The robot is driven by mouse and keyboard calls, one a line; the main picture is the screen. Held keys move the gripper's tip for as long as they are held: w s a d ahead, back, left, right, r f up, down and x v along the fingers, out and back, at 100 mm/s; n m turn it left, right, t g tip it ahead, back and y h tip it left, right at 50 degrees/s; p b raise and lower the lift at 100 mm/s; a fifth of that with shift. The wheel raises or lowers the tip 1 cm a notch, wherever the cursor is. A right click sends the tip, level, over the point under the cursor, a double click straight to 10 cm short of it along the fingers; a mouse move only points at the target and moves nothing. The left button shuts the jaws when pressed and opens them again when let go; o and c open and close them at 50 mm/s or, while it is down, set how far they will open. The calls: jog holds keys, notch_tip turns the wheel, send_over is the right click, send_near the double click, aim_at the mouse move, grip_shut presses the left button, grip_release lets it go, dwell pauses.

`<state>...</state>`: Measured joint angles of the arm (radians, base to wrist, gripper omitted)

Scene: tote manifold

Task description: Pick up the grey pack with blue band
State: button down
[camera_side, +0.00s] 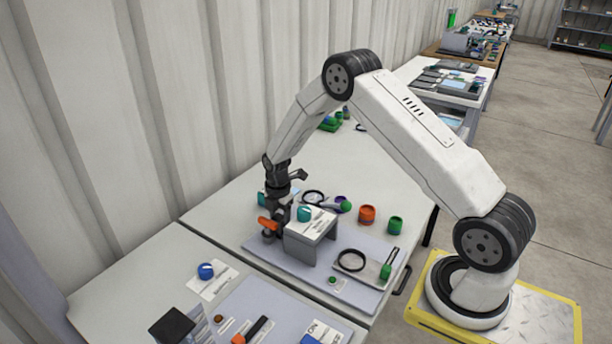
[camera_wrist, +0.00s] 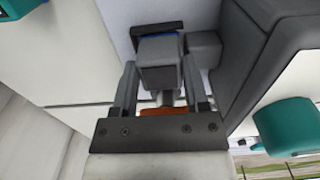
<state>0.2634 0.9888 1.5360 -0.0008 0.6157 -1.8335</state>
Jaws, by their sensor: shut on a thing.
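The grey pack with blue band (camera_wrist: 158,76) is between the two fingers of my gripper (camera_wrist: 159,64) in the wrist view. A strip of its blue band shows at its far edge. The fingers are shut on its two sides. An orange piece (camera_wrist: 163,111) shows between the fingers, nearer the camera. In the side view my gripper (camera_side: 274,226) points down at the left of the grey stand (camera_side: 300,243), low over the mat. The pack is too small and covered there to make out clearly.
The grey stand (camera_wrist: 262,50) is close on the right in the wrist view, with a teal cup (camera_wrist: 286,125). A small grey block (camera_wrist: 203,48) sits beside the pack. A black ring (camera_side: 351,261), an orange jar (camera_side: 367,215) and a green jar (camera_side: 395,225) are farther right.

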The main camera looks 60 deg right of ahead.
aim_at(280, 216)
notch_tip(280, 216, up, 10)
dwell(0.9)
jog(key=shift+d, duration=0.1)
dwell(0.5)
jog(key=s+d+r+m, duration=0.1)
jog(key=d+m, duration=0.4)
jog(key=m, duration=0.6)
jog(key=s+d+r+m, duration=0.1)
jog(key=s+d+m, duration=0.1)
jog(key=d+m, duration=0.4)
jog(key=m, duration=0.5)
jog(key=shift+s+r+m, duration=0.2)
jog(key=shift+r+m, duration=0.05)
jog(key=shift+m, duration=0.05)
